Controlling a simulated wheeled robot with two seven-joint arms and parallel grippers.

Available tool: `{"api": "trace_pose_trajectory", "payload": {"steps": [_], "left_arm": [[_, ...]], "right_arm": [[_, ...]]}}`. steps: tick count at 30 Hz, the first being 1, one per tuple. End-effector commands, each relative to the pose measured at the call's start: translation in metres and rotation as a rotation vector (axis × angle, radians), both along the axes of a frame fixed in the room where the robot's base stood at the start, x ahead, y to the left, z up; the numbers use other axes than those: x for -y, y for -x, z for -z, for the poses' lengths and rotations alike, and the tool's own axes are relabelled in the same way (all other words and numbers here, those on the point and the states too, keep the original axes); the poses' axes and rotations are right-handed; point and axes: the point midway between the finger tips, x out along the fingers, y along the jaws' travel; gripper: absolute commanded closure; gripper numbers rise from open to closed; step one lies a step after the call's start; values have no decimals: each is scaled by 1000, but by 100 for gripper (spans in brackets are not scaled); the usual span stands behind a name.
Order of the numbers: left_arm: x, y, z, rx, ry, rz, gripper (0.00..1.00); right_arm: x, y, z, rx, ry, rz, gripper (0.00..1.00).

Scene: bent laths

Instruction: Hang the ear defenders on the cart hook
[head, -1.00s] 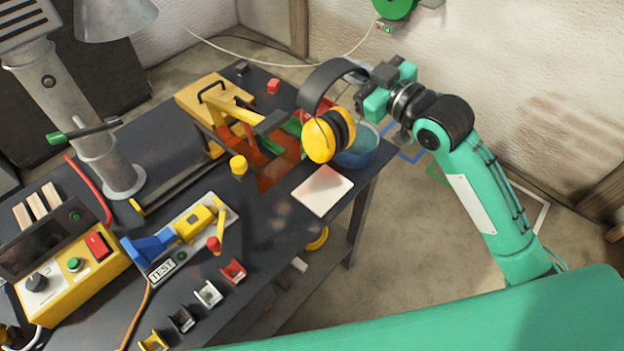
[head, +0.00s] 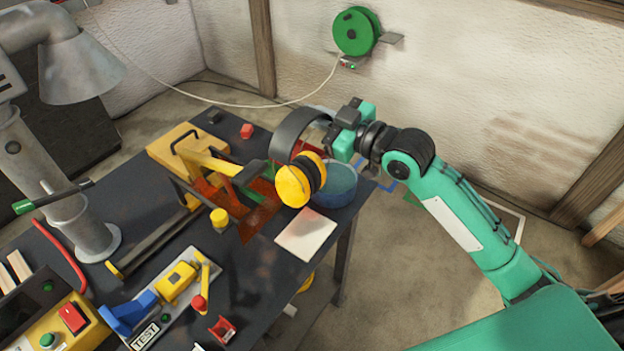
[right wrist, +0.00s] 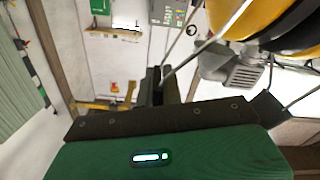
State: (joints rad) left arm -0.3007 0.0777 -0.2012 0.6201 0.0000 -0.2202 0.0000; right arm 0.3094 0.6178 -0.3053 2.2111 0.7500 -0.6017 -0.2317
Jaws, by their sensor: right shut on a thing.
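The ear defenders (head: 294,186) have yellow cups and a dark grey headband. In the head view they hang in the air above the right part of the dark cart top. My right gripper (head: 335,140) is shut on the headband, with the cups hanging below and to its left. In the right wrist view the yellow cups of the ear defenders (right wrist: 265,20) fill the upper right, and the dark jaws of my right gripper (right wrist: 160,85) show in the middle. I cannot make out a cart hook. My left gripper is not in view.
A blue bowl (head: 336,185) stands just behind the cups on the cart top (head: 245,285). A white card (head: 306,234) lies in front. A green reel (head: 354,32) is on the wall.

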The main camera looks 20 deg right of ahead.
Motion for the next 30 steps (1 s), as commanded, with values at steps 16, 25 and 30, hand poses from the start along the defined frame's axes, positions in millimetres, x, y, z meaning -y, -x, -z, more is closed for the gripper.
{"api": "trace_pose_trajectory", "payload": {"steps": [16,25,30], "left_arm": [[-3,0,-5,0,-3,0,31],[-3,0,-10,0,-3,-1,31],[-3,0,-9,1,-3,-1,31]], "right_arm": [[0,0,104,2,0,1,100],[0,0,139,2,0,1,100],[0,0,141,2,-1,0,100]]}}
